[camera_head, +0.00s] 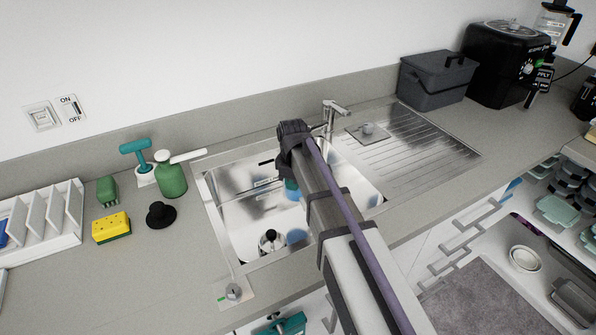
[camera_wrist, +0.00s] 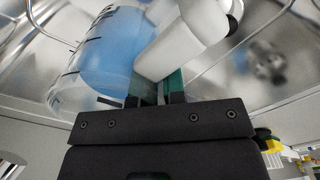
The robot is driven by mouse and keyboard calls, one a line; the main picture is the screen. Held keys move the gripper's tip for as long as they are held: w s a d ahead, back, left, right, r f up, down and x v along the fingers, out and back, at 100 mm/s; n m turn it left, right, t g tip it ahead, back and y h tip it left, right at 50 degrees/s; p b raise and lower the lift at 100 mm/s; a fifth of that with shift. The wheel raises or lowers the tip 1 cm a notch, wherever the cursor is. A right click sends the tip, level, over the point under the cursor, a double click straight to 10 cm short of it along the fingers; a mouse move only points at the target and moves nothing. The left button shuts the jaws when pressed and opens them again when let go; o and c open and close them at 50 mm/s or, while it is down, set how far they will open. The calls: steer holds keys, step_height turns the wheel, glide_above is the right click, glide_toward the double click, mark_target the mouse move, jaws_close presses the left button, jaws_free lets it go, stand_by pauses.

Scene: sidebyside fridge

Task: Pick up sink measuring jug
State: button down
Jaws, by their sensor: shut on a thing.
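The measuring jug (camera_wrist: 112,55) is a clear blue-tinted vessel with black measuring marks and a thick white handle (camera_wrist: 188,42). In the wrist view it lies tilted at the upper left. My gripper (camera_wrist: 158,88) is shut on the white handle, with a finger on each side of it. In the head view the arm hides most of the jug, and a small blue part (camera_head: 291,189) shows beside my wrist, over the sink basin (camera_head: 238,205). Whether the jug touches the basin cannot be told.
The tap (camera_head: 331,112) rises behind my wrist. A drain strainer (camera_head: 271,241) sits in the basin. The ribbed drainboard (camera_head: 425,140) to the right is largely clear. A green bottle (camera_head: 171,180), yellow sponge (camera_head: 111,227) and black stopper (camera_head: 160,214) stand left of the sink.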

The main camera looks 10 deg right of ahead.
steer(key=s+a, duration=0.6)
steer(key=s, duration=0.6)
steer(key=shift+a, duration=0.25)
steer(key=shift+r, duration=0.1)
